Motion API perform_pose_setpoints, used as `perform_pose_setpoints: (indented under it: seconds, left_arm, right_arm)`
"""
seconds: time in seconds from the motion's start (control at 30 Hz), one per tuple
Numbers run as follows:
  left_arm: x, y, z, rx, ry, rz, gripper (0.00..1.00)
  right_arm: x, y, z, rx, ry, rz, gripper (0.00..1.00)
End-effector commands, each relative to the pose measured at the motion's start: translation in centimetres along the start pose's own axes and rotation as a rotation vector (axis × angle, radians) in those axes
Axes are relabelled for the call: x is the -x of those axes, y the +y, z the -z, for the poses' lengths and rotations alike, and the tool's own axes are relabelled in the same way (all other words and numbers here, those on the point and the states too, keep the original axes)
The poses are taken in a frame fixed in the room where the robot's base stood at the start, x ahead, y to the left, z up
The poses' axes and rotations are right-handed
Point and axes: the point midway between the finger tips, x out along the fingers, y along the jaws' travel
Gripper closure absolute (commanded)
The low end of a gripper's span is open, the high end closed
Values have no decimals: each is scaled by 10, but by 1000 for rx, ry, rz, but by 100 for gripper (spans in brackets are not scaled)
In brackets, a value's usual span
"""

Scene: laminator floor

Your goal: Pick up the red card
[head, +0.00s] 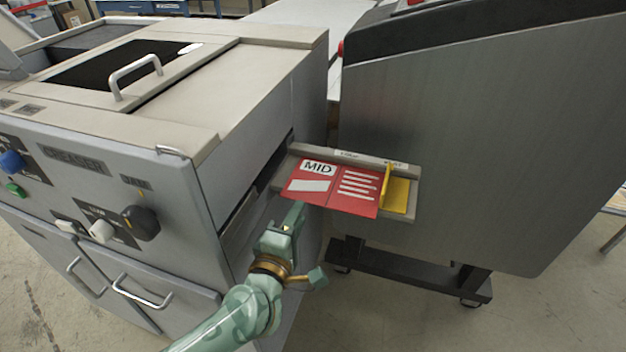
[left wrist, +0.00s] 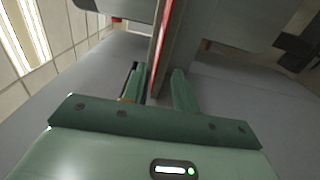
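The red card (head: 357,190) lies on a small tray (head: 345,157) that sticks out from the side of the grey machine. It has a white "MID" label, a white block and white lines. Its near edge overhangs the tray. My left gripper (head: 293,219) is just below the card's near left edge. In the left wrist view the fingers (left wrist: 158,90) stand apart, and the card (left wrist: 162,45) shows edge-on as a red strip reaching between them. I cannot tell whether either finger touches it. My right gripper is in neither view.
A yellow card (head: 397,195) lies at the tray's right end, with a yellow upright piece (head: 385,186) beside the red card. The grey machine (head: 255,105) stands close on the left. A large metal-sided unit (head: 470,140) stands behind and right. The floor in front is clear.

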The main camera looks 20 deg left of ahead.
Motion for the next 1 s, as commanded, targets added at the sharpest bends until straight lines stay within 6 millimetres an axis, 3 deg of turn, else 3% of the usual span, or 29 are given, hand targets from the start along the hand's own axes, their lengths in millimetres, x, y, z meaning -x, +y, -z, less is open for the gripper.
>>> perform_pose_setpoints:
  seconds: [0.2,0.43,0.47,0.57,0.87,1.0]
  left_arm:
    - [-31,1,1,0,0,0,71]
    - [-34,3,1,0,0,-1,71]
    - [-33,3,1,0,0,-1,74]
    - [-33,3,1,0,0,0,100]
    - [-33,3,1,0,0,0,100]
    - [-33,15,1,0,-1,-4,100]
  right_arm:
    - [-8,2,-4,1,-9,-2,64]
    - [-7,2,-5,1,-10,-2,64]
    - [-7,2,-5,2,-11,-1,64]
    - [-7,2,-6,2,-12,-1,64]
    - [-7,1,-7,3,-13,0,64]
    - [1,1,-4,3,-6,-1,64]
